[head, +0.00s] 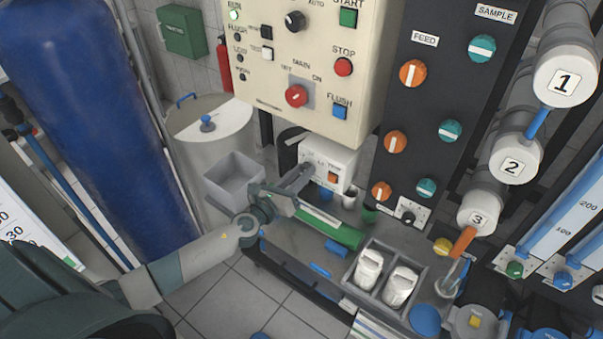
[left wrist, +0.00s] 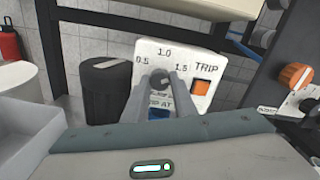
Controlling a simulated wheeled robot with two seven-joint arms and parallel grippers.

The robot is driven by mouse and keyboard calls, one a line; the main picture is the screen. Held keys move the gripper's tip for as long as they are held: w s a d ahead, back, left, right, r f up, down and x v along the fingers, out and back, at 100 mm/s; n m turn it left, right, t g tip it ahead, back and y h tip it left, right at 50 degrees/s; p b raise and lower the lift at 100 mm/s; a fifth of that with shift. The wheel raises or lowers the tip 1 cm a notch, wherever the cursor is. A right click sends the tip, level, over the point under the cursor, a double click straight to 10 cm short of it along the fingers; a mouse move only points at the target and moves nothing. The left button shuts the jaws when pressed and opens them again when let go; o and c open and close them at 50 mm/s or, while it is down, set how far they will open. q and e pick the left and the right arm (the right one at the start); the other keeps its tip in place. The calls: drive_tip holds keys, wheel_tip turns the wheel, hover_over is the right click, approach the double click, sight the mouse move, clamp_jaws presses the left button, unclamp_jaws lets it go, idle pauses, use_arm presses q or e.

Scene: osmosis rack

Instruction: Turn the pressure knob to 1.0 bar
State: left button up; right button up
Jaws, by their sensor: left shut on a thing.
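The pressure knob (left wrist: 160,78) is a small dark grey round knob on a white box (head: 340,158). Around it the box face (left wrist: 187,57) is marked 0.5 at left, 1.0 at top and 1.5 at right. My left gripper (left wrist: 160,88) is shut on the knob, one finger on each side. In the head view, my left gripper (head: 304,172) reaches the left part of the box front and hides the knob. I cannot tell for sure where the knob's pointer stands. A label under the knob is partly covered by the fingers. My right gripper is not in view.
An orange TRIP switch (left wrist: 201,87) sits right of the knob. The cream control panel (head: 270,85) hangs above the box.

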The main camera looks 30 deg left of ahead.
use_arm(q)
drive_tip(key=shift+n+b, duration=0.5)
drive_tip(key=shift+n, duration=5.4)
drive_tip(key=o, duration=1)
drive_tip(key=shift+o, duration=0.2)
drive_tip(key=shift+s, duration=0.1)
